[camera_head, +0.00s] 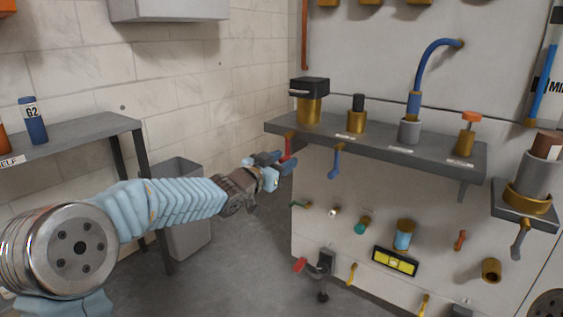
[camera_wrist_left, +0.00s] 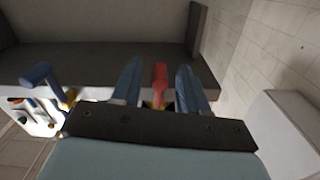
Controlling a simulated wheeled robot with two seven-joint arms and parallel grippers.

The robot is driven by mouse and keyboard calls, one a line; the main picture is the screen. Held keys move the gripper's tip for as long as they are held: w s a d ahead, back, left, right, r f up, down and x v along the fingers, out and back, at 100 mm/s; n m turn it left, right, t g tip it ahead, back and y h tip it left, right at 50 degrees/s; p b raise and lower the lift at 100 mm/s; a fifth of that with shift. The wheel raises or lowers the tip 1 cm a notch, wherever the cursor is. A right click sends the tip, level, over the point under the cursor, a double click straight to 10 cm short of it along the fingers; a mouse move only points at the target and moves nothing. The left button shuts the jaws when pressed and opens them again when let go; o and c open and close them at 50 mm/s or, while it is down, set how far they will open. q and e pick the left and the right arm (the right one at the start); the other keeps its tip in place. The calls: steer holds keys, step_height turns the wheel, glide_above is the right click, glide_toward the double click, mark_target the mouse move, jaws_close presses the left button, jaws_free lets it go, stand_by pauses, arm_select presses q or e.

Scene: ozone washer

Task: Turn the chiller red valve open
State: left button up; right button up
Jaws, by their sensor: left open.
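A red valve handle (camera_head: 288,147) hangs under the left end of the grey wall shelf (camera_head: 375,142). The handle also shows in the left wrist view (camera_wrist_left: 160,77), pointing away from a brass part at its base. My left gripper (camera_head: 281,163) is open at the handle, below the shelf edge. In the wrist view its two blue fingers (camera_wrist_left: 159,84) stand one on each side of the red handle, with a gap on both sides. In the head view the fingers partly hide the handle's lower end. My right gripper is out of view.
A blue valve handle (camera_head: 336,162) hangs just right of the red one, under the same shelf. Brass fittings stand on the shelf, including a black-topped one (camera_head: 309,108). A grey bin (camera_head: 186,235) stands behind my left arm. Tools hang on the panel below.

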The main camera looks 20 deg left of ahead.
arm_select(q)
jaws_close()
steer(key=shift+a, duration=0.1)
steer(key=shift+w+a+r+m, duration=0.35)
steer(key=shift+a+r+m, duration=0.6)
steer(key=shift+m, duration=2.05)
steer(key=shift+w+a+r+m, duration=0.3)
steer(key=shift+a+r+m, duration=0.65)
steer(key=shift+m, duration=2.05)
steer(key=shift+w+a+r+m, duration=0.35)
steer(key=shift+a+r+m, duration=0.6)
steer(key=shift+m, duration=2.05)
steer(key=shift+d+r, duration=0.2)
